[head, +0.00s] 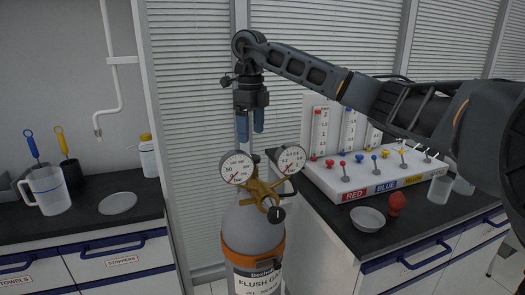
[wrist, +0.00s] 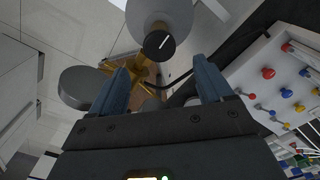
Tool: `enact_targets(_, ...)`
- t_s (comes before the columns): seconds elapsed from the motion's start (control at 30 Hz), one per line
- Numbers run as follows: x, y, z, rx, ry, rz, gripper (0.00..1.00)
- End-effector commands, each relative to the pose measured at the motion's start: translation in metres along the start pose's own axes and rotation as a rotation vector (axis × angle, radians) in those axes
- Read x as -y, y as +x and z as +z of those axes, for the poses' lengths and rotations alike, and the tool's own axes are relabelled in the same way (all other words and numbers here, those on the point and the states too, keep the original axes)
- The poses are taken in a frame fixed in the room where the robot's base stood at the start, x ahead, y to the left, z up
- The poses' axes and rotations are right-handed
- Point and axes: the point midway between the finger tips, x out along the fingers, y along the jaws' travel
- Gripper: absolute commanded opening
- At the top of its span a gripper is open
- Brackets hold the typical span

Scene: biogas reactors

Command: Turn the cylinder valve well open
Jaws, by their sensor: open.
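A grey gas cylinder (head: 252,232) with an orange band stands upright below my gripper. On its top is a brass valve and regulator body (head: 258,190), also in the wrist view (wrist: 143,74). Two round gauges flank it, one left (head: 237,168) and one right (head: 290,159). A black knob (head: 276,214) sits at the front of the brass; in the wrist view a black knob (wrist: 158,45) shows a white line. I cannot tell which part is the cylinder valve's handle. My gripper (head: 249,124) points down above the brass, open and empty; its blue fingers (wrist: 162,86) are apart.
Right of the cylinder, a dark bench (head: 335,222) carries a white panel with coloured valves (head: 372,178), a bowl (head: 368,219) and a red bulb (head: 396,203). A left bench holds a jug (head: 48,190) and a bottle (head: 147,157). Window blinds are behind.

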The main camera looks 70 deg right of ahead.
Motion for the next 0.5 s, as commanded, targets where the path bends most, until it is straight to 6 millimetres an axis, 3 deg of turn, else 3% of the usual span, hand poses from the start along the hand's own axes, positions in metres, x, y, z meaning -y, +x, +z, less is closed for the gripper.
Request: enact_targets(0.5,-0.001,0.067,0.0,0.0,0.0,0.003,0.8)
